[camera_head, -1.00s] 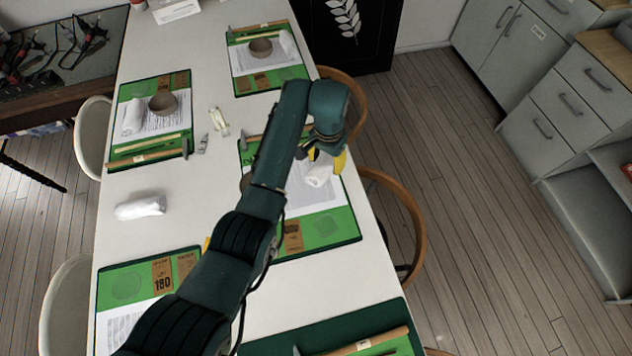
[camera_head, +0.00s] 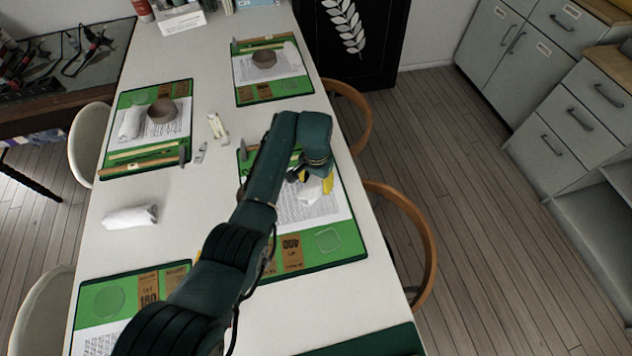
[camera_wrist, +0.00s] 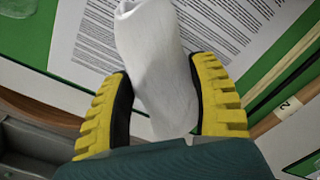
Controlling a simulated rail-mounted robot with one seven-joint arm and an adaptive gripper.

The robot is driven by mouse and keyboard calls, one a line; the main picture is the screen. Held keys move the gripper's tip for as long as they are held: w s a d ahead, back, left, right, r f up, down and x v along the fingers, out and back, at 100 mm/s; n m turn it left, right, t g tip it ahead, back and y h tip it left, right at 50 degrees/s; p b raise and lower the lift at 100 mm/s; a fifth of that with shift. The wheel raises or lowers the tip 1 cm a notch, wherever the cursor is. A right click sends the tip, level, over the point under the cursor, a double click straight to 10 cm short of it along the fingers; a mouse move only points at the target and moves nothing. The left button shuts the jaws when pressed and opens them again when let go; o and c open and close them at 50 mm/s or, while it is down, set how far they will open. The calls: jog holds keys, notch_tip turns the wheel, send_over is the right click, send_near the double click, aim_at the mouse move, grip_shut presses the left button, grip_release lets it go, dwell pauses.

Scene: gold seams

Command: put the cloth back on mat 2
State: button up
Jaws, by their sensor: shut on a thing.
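My gripper (camera_wrist: 163,105) is shut on a white rolled cloth (camera_wrist: 158,60), with a yellow ribbed finger on each side. In the head view the cloth (camera_head: 311,191) shows below my gripper (camera_head: 316,180), over the printed sheet of the right-hand middle green mat (camera_head: 352,240). I cannot tell whether the cloth touches the sheet. In the wrist view a wooden strip beside this sheet carries a "2" (camera_wrist: 285,106). My arm hides part of the mat's left side.
A second white rolled cloth (camera_head: 130,216) lies on the bare white table at left. Other set mats are at far left (camera_head: 118,113), far right (camera_head: 300,85) and near left (camera_head: 88,318). Small items (camera_head: 216,127) lie mid-table. Wooden chairs (camera_head: 425,245) stand along the right edge.

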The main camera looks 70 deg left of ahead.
aim_at(316, 181)
jog(key=shift+f, duration=0.2)
jog(key=o, duration=1.2)
jog(key=shift+r, duration=0.1)
notch_tip(316, 181, up, 12)
jog(key=p, duration=0.3)
jog(key=shift+p, duration=0.35)
jog(key=shift+r, duration=0.1)
